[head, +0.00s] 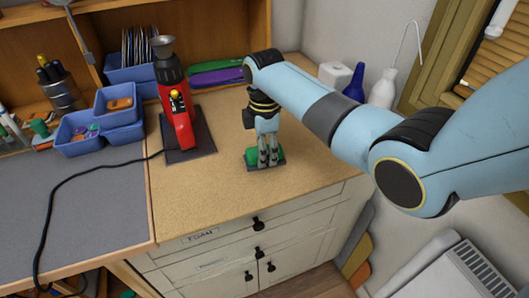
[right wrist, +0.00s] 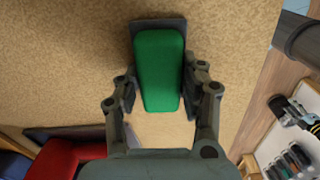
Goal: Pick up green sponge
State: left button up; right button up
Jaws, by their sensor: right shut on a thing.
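The green sponge (head: 252,157) is a small block at the middle of the tan worktop in the head view. My right gripper (head: 267,160) points down over it and partly hides it. In the right wrist view the green sponge (right wrist: 158,68) lies lengthwise between the two fingers of my right gripper (right wrist: 158,92), which is shut on it. A dark flat piece (right wrist: 172,24) shows under or behind the sponge. I cannot tell whether the sponge is clear of the worktop. My left gripper is not in view.
A red device (head: 178,118) on a dark base stands left of the gripper, with a black cable running left. Blue bins (head: 120,113) stand farther left. A blue bottle (head: 355,82) and a white bottle (head: 383,90) stand at the back right. The worktop's front area (head: 190,205) is clear.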

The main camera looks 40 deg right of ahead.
jog(key=shift+r, duration=0.35)
notch_tip(320, 180, up, 3)
jog(key=shift+r, duration=0.1)
jog(key=s+a+r, duration=0.1)
jog(key=s+r, duration=0.6)
jog(key=s, duration=0.4)
jog(key=shift+s+a, duration=0.15)
jog(key=shift+s, duration=0.2)
